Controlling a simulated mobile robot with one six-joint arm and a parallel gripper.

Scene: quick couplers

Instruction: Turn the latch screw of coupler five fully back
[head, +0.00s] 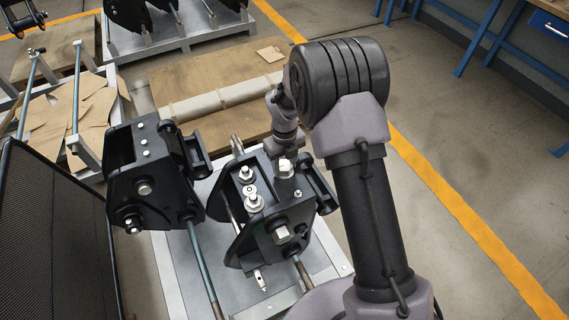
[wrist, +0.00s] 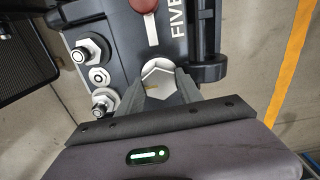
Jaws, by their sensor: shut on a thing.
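Coupler five (wrist: 125,40) is a black steel housing with the white letters FIVE on its upper face in the wrist view. In the head view it is the right one (head: 252,238) of two couplers on the near stand. The latch screw (wrist: 158,74) shows as a large bright hex head between my fingers. My gripper (wrist: 160,85) is shut on it, one finger on each side. In the head view my gripper (head: 284,148) reaches down to the coupler's top, and the hex head (head: 286,169) shows just below it.
Several smaller hex fittings (wrist: 98,75) sit left of my gripper. A second black coupler (head: 145,170) stands close by on the left, with a dark mesh panel (head: 55,235) in front of it. Pallets (head: 215,82) lie behind. Open floor (head: 460,150) lies to the right.

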